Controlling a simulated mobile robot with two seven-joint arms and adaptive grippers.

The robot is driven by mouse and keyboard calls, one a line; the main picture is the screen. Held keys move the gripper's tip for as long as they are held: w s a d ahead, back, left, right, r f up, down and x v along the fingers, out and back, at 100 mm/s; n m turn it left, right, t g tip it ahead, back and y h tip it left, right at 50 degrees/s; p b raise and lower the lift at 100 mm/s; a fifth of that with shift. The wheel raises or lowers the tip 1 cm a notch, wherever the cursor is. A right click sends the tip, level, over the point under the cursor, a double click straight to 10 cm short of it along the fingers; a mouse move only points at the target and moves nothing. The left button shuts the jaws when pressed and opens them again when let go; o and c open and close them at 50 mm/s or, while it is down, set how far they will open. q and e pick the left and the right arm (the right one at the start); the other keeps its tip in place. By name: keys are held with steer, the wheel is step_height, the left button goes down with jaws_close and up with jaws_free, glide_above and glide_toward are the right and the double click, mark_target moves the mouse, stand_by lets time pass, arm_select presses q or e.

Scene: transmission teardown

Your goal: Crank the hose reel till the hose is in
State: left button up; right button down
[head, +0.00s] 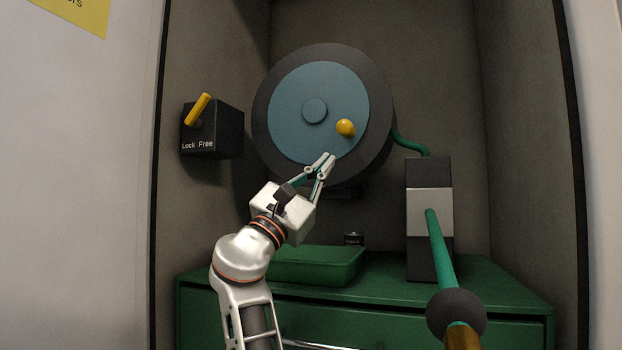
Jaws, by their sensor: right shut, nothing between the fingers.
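The hose reel (264,108) hangs at the back of a recess, with a dark rim and a blue face. A yellow crank knob (345,127) sits on the face, right of and below the hub. My right gripper (329,158) is shut and empty, its tips just below the knob and apart from it in the picture. The green hose (439,249) runs from the reel's right side to a guide block (429,172), then comes out of its front towards me. A dark ball (456,314) and a brass end piece are on it. My left gripper is out of view.
A dark box (222,135) marked Lock and Free is on the left wall; its yellow lever (199,108) leans up to the right. A green case (316,265) and a small dark object (354,239) are on the green cabinet (500,290) below the reel.

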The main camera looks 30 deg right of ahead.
steer(key=r, duration=0.1)
steer(key=s+r, duration=0.1)
steer(key=d+r, duration=0.1)
steer(key=shift+s+d+r+p, duration=0.1)
steer(key=shift+s+r+p, duration=0.1)
steer(key=shift+r+p, duration=0.15)
